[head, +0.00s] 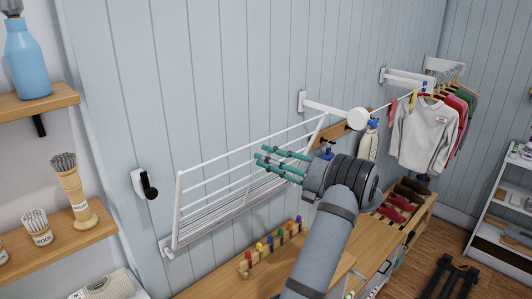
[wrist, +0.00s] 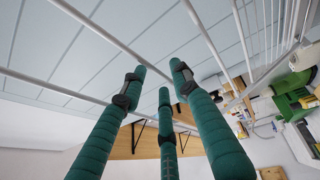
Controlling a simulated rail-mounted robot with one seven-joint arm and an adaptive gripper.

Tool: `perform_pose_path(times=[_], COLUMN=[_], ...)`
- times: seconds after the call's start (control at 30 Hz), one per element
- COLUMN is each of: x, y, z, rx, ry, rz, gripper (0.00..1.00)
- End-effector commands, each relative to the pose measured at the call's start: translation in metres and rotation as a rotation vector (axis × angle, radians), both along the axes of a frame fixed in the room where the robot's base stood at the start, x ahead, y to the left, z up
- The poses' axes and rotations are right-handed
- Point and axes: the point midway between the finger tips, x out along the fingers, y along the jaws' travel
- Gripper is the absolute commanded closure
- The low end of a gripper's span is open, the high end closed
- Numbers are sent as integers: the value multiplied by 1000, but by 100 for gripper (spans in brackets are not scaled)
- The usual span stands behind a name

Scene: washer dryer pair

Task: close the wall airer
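The wall airer (head: 178,207) is a white frame with several thin rails on the pale blue panelled wall. It stands out from the wall at a slant, from its lower left mount toward the upper right. My gripper (head: 264,161) has three green fingers pointing left, over the right half of the airer in the head view. The fingers (wrist: 160,75) are spread with nothing between them. White airer rails (wrist: 105,38) cross beyond the fingertips in the wrist view. I cannot tell whether any finger touches a rail. A black hook on a white plate (head: 148,185) is on the wall left of the airer.
A wooden bench top (head: 215,287) with a rack of coloured pegs (head: 270,250) lies below the airer. Wooden shelves (head: 70,232) with brushes stand at left. A white wall arm with a round end (head: 357,118) and hanging clothes (head: 425,135) are to the right.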

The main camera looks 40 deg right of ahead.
Motion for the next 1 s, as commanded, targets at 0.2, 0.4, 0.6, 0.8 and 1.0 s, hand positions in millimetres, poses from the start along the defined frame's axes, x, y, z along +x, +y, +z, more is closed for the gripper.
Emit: perform_pose_path(times=[0.2,0.4,0.6,0.8,1.0], x=[4,4,4,4,4], y=[2,2,2,2,2], z=[0,0,0,1,1], rx=[0,-1,-1,-1,-1], ry=[0,0,0,0,0], rz=[-2,-1,-1,-1,-1], gripper=[70,74,85,97,100])
